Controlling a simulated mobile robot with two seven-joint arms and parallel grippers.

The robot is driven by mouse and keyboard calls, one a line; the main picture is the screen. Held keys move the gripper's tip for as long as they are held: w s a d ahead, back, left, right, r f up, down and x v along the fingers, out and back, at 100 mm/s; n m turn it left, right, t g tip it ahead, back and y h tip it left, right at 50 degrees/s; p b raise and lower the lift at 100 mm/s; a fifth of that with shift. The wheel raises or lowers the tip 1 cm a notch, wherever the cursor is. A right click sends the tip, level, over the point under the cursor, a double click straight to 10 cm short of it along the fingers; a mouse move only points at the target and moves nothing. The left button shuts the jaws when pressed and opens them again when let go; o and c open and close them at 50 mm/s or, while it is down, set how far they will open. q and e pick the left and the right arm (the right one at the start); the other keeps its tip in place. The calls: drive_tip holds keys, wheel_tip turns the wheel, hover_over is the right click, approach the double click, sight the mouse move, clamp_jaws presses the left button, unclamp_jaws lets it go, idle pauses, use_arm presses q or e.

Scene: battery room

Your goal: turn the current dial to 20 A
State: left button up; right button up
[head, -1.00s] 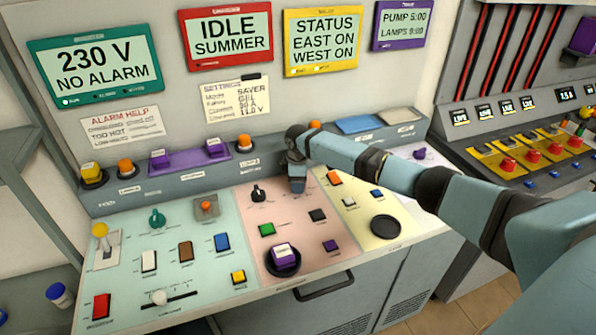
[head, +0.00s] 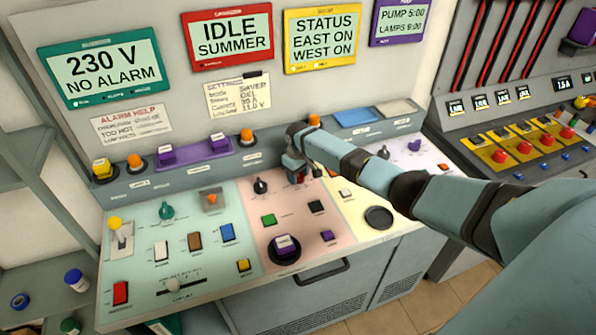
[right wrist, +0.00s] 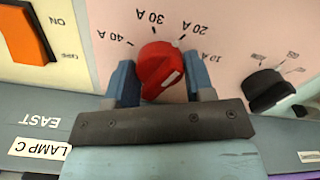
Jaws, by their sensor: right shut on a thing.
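The red current dial (right wrist: 158,70) sits on the pink panel section in the right wrist view, among printed marks for 10 A, 20 A, 30 A and 40 A that appear upside down. A pale spot at the dial's far edge lies near the 20 A mark (right wrist: 193,28). A white stripe shows on the dial's near right side. My right gripper (right wrist: 160,82) is shut on the dial, one finger on each side. In the head view the right gripper (head: 298,174) reaches down to the panel and mostly hides the dial. My left gripper is not in view.
A black knob (right wrist: 266,88) stands close beside the right finger in the wrist view. An orange switch (right wrist: 27,36) is at the left. A settings note (head: 238,92) hangs on the wall.

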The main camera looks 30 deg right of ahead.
idle(0.3)
drive_tip(key=o, duration=0.9)
wheel_tip(320, 180, up, 14)
drive_tip(key=shift+f+b, duration=0.1)
drive_tip(key=shift+b, duration=0.4)
